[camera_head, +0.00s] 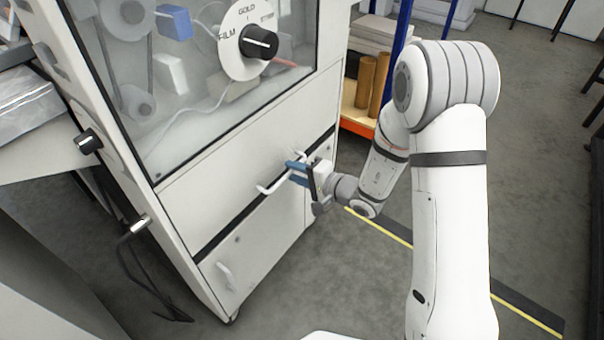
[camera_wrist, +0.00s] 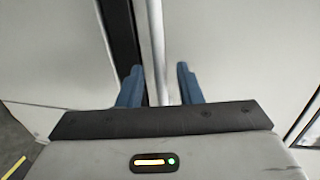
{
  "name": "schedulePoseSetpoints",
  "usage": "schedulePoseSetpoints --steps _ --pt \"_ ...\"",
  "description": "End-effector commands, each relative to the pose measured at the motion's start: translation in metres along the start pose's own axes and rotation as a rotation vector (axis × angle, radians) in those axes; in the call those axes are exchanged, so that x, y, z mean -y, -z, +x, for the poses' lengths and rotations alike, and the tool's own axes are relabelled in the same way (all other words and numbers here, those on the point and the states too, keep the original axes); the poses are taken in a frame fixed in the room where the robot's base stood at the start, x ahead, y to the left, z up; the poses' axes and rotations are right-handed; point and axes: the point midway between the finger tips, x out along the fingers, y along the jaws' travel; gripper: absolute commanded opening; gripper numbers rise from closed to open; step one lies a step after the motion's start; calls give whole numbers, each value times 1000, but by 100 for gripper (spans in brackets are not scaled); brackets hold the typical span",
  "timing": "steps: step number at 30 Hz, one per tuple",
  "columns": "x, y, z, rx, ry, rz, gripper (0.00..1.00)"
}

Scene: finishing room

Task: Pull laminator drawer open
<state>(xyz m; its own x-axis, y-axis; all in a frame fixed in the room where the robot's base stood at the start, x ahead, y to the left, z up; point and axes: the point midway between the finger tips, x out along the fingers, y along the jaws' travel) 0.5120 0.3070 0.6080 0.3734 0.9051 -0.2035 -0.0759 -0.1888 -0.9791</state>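The laminator (camera_head: 195,150) is a pale cabinet with a clear front window and a dial. Its drawer front (camera_head: 215,170) is the pale panel under the window, with a dark strip along its lower edge. The drawer's white bar handle (camera_head: 264,189) stands out from that panel. My gripper (camera_head: 297,171) is at the handle, with blue fingers. In the wrist view, the handle bar (camera_wrist: 156,40) runs between the two spread fingers (camera_wrist: 160,68), nearer the left one. The fingers are apart and not closed on the bar. Part of the handle is hidden behind the fingers in the head view.
A lower door with its own white handle (camera_head: 226,275) is below the drawer. A black knob (camera_head: 259,42) sits on the window dial. A shelf with brown rolls (camera_head: 366,82) stands behind the arm. The floor (camera_head: 300,285) in front of the cabinet is clear.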

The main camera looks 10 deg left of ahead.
Motion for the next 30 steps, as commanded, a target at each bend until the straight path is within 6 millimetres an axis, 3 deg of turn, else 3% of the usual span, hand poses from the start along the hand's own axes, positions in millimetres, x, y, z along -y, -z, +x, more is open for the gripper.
schedulePoseSetpoints --steps 5,16,27,28,30 --pt "0 0 0 0 0 0 31" --pt "0 0 -1 -1 0 1 0" --pt "0 0 -1 -1 -1 1 0" --pt "-4 10 -19 -10 -1 4 0" --pt "-2 4 -8 -2 -1 1 0"
